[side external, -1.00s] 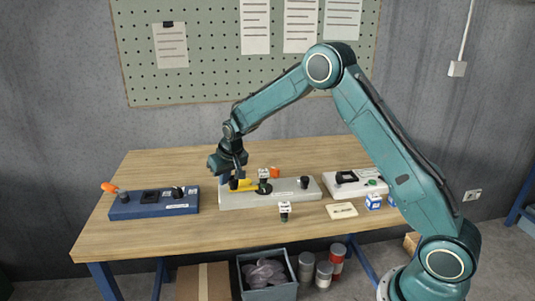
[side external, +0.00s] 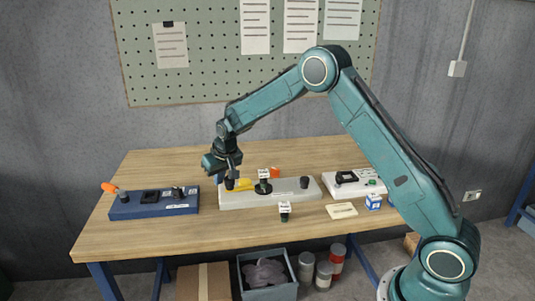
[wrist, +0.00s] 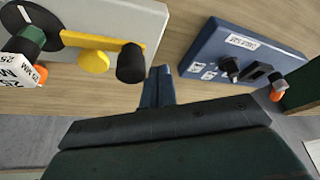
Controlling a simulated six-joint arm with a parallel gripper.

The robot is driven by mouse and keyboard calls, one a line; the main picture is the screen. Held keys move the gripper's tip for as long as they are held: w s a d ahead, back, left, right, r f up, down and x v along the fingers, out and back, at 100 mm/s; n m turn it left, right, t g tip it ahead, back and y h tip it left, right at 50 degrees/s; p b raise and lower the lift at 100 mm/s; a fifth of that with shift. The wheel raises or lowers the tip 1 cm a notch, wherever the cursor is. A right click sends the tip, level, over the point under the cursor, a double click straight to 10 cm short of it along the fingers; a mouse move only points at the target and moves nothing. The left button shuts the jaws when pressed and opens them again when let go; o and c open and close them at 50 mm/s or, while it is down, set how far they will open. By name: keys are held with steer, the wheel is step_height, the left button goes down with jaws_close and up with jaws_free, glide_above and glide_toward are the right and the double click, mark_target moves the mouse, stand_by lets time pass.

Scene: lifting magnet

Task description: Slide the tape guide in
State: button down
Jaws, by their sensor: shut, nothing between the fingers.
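A yellow guide bar (wrist: 100,40) lies along the light grey base (wrist: 130,12), between a black disc (wrist: 30,22) and a black knob (wrist: 131,62). A round yellow tab (wrist: 93,62) sits at its side. In the side external view the yellow bar (side external: 244,184) shows on the left part of the grey base (side external: 290,197). My gripper (wrist: 158,88) is shut and empty, beside the knob end and apart from the bar. In the side external view my gripper (side external: 232,178) is just above the base's left end and partly hides the knob.
A blue fixture (side external: 150,206) with an orange-ended handle stands left, across a strip of bare wood. A white unit (side external: 352,184) stands right. A small green piece with a white label (side external: 285,209) stands at the base's front. A card (side external: 342,210) and blue box (side external: 374,202) lie right.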

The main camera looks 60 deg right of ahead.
step_height(320, 180, up, 7)
steer(key=shift+f, duration=0.15)
stand_by(0.9)
steer(key=s+a+r+n, duration=0.1)
steer(key=s+a+r, duration=0.1)
steer(key=s+r, duration=0.7)
steer(key=s+a+r, duration=0.2)
steer(key=s+r, duration=0.4)
steer(key=s, duration=0.6)
steer(key=s+a+f+n+t+y, duration=0.1)
steer(key=s+a+f+n, duration=0.1)
steer(key=s, duration=1.9)
steer(key=shift+a+f, duration=0.15)
steer(key=shift+a, duration=0.05)
